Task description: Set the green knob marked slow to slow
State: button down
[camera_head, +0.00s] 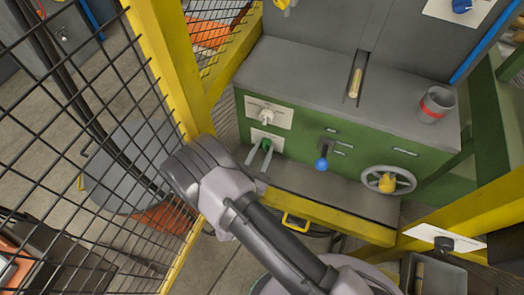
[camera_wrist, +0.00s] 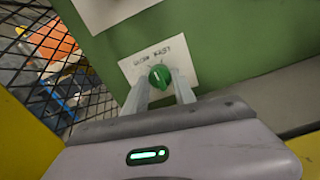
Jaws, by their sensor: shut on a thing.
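The green knob (camera_head: 266,144) sits on a white plate (camera_head: 277,143) low on the left of the green machine front. In the wrist view the green knob (camera_wrist: 160,76) is between the two fingertips of my gripper (camera_wrist: 160,84), with a pale pointer line on its face. The white plate (camera_wrist: 186,58) carries dark lettering above the knob, too small and tilted to read surely. My gripper (camera_head: 259,153) is shut on the knob from the front. The fingers hide the sides of the knob and part of the plate below it.
A white knob (camera_head: 267,116) on its own plate is just above. A blue-tipped lever (camera_head: 322,163) and a handwheel (camera_head: 389,179) are to the right. Yellow posts and mesh fencing (camera_head: 110,120) stand close on the left; a yellow rail (camera_head: 320,219) runs below.

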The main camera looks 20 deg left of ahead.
jog(key=n, duration=0.4)
jog(key=shift+n, duration=0.7)
jog(key=c, duration=1)
grip_release()
